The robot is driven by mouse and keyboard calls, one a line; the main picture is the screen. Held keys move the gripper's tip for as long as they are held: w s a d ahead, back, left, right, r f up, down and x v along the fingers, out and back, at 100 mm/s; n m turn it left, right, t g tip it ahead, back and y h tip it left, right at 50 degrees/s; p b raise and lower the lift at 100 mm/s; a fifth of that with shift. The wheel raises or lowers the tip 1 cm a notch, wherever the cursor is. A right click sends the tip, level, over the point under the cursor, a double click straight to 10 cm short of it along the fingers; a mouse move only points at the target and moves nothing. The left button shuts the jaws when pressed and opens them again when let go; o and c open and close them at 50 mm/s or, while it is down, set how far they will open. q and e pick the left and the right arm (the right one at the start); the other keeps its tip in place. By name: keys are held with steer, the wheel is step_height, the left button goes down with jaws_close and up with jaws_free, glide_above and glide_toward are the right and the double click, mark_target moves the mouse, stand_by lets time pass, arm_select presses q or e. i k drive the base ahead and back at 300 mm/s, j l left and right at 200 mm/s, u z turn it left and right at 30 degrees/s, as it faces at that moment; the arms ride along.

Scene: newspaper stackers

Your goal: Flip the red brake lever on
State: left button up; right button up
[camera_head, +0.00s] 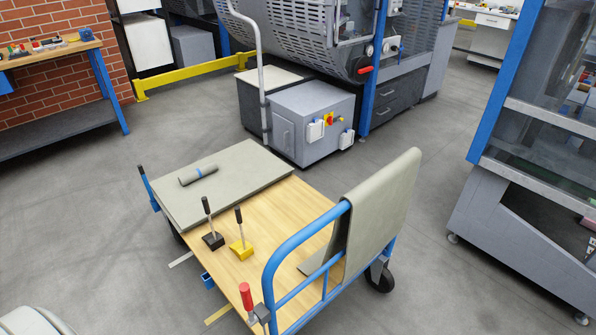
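The brake lever has a red grip (247,297) and stands nearly upright, tilted slightly left at the top. It sits at the near corner of the cart, beside a dark clamp (263,313) at the foot of the blue push handle (283,252). Its lower end is close to the bottom edge of the view. I cannot tell from its angle whether it is on or off. Neither of my grippers shows in the head view. A pale rounded part at the bottom left corner is cut off by the frame.
The cart's wooden deck (285,210) carries a grey board (225,180) with a small roll (198,175), a black stamp-like tool (213,240) and a yellow one (241,248). A grey-green cloth (385,205) hangs over the handle. Grey floor (90,220) left of the cart is clear.

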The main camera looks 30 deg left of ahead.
mark_target(244, 288)
steer(key=k+l, duration=1.4)
